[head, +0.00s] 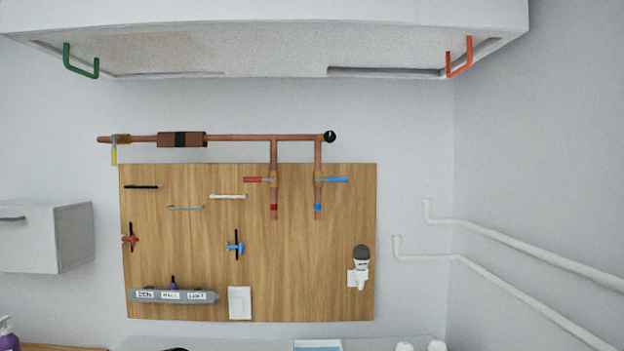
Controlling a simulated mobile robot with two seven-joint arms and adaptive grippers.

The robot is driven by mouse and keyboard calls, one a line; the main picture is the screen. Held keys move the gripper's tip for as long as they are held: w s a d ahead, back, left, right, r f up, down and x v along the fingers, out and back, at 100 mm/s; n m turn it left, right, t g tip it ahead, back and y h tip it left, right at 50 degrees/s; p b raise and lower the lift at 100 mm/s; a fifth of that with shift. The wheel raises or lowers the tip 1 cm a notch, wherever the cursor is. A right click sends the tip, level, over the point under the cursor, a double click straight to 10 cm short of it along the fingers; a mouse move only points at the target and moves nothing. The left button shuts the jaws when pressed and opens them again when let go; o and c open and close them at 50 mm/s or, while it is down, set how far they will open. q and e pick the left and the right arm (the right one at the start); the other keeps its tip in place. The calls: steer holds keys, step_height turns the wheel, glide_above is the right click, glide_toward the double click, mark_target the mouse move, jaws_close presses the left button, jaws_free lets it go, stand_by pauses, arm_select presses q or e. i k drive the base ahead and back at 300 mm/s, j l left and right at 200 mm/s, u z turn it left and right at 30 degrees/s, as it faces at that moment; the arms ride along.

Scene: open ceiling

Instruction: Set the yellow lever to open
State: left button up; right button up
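The yellow lever (114,156) hangs straight down from a brass valve (121,139) near the left end of a horizontal copper pipe (240,137) on the wall. The lever stands across the pipe, at a right angle to it. It lies just above and left of the wooden board's upper left corner. Neither of my grippers shows in the head view, and nothing touches the lever.
A red lever (258,180) and a blue lever (332,179) sit on two vertical pipes. The wooden board (200,270) holds several small tools. A grey cabinet (45,238) is at left, and an overhead cabinet (270,50) hangs above.

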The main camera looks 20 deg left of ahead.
mark_target(113, 138)
steer(key=u, duration=1.55)
steer(key=i+j, duration=0.5)
steer(key=j, duration=0.15)
